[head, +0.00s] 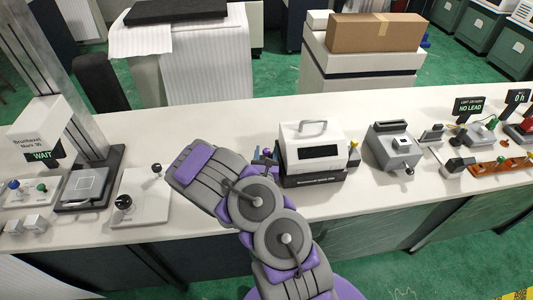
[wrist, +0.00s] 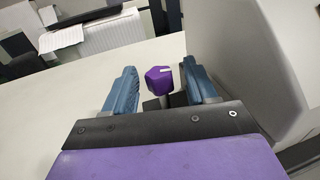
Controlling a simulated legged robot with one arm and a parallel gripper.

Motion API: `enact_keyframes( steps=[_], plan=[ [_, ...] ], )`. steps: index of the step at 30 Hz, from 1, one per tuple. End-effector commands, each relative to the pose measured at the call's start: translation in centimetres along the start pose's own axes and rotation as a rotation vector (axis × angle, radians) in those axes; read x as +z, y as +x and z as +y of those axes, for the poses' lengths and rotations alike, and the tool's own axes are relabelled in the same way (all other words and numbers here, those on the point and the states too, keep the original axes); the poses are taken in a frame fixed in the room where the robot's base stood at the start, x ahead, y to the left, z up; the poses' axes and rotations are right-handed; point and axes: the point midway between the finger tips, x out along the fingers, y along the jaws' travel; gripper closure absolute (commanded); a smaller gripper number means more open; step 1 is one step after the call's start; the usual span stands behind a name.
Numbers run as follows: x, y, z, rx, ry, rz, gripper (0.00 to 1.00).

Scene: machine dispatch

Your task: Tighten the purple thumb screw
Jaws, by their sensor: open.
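The purple thumb screw (wrist: 158,80) is a faceted purple knob with a white mark on top, on a dark stem. It sits at the left side of the white machine with a top handle (head: 312,143). In the wrist view my gripper (wrist: 159,67) is open, with one blue finger on each side of the knob. Gaps show between the knob and both fingers, with the right finger closer. In the head view my gripper (head: 264,156) is beside the machine's left side, and my arm hides much of that area.
The machine's pale side wall (wrist: 235,70) rises close to the right finger. A grey device (head: 393,148) stands to the machine's right. A white plate with a black knob and a lever (head: 143,211) lies to the left. The counter (head: 225,129) behind my gripper is clear.

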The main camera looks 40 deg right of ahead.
Motion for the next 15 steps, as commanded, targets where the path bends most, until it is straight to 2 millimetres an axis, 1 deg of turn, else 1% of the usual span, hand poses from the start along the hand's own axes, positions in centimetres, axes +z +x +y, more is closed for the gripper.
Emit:
enact_keyframes(
  steps=[1, 3, 6, 15],
  plan=[
    [0.0, 0.7, -0.1, -0.003, 0.004, -0.006, 0.43],
    [0.1, 1.3, -0.1, -0.002, 0.003, -0.006, 0.43],
    [0.2, 1.9, -0.1, -0.001, 0.0, -0.004, 0.43],
    [0.2, 2.2, 0.0, 0.001, -0.002, -0.001, 0.43]
  ],
)
